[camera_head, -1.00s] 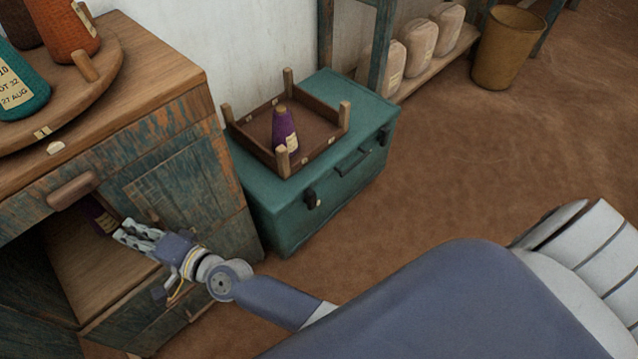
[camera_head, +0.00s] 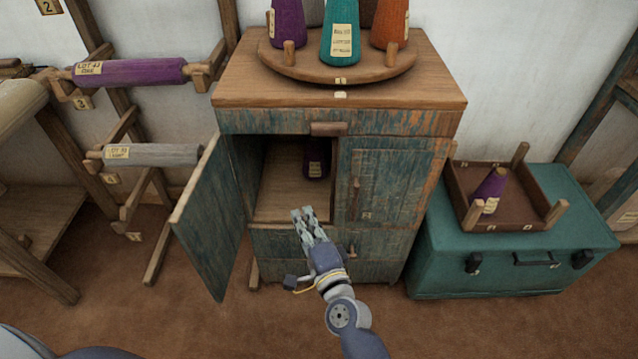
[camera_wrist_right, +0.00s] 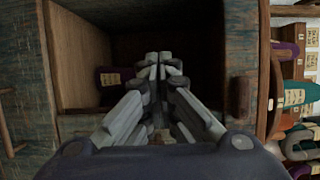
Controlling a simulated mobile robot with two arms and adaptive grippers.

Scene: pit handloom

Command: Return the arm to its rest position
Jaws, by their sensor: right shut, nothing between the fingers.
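My right gripper (camera_head: 304,216) is shut and empty in front of the wooden cabinet (camera_head: 400,190), near the lower edge of its open compartment. In the right wrist view its fingers (camera_wrist_right: 160,62) meet at the tips before the dark opening. A purple cone with a label (camera_head: 315,165) stands inside the compartment, touching nothing of the gripper; it also shows in the wrist view (camera_wrist_right: 110,80). My left gripper is not in view.
The cabinet's left door (camera_head: 210,215) hangs open to the left. Cones stand on a round board (camera_head: 340,72) on top. A teal trunk (camera_head: 520,260) at right bears a pegged tray (camera_head: 530,212) with a purple cone (camera_head: 487,192). Racked rolls (camera_head: 135,72) stand at left.

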